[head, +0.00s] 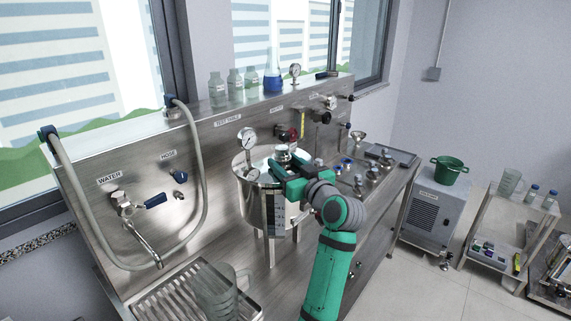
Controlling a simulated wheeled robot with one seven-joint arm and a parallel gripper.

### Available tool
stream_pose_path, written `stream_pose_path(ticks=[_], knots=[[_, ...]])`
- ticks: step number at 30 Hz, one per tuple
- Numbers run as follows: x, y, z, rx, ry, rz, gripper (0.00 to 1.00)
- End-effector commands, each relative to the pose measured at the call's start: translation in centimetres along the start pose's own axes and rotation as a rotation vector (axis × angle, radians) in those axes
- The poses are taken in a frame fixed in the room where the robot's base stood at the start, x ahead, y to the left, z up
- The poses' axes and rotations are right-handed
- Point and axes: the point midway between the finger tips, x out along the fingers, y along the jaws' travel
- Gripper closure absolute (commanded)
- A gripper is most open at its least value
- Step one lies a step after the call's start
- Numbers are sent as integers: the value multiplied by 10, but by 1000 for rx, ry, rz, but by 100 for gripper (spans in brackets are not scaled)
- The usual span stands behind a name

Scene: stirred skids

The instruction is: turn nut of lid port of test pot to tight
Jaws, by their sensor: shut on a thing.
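The test pot (254,208) is a steel vessel on legs, standing on the steel bench left of my arm. A pressure gauge stands up from its lid (248,158). My green gripper (279,167) is at the right side of the lid, shut on a small metal fitting (283,154) that appears to be the nut of the lid port. The fingers and wrist hide much of the nut, so its angle and thread cannot be seen.
A grey hose (200,170) loops over the back panel on the left. A water tap (125,205) and a clear jug (215,290) are at the left. Several valves and fittings (372,172) crowd the bench right of the pot. Bottles and a blue flask (273,80) stand on the ledge.

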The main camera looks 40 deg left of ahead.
Motion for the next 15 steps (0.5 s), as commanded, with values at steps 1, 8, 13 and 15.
stream_pose_path(ticks=[1, 8, 13, 15], knots=[[0, -1, 0, -1, -1, 3, 77], [0, -2, 1, -1, -1, 48, 77], [0, -4, 1, -2, -1, 115, 77], [0, -4, 1, -2, -2, 148, 77]])
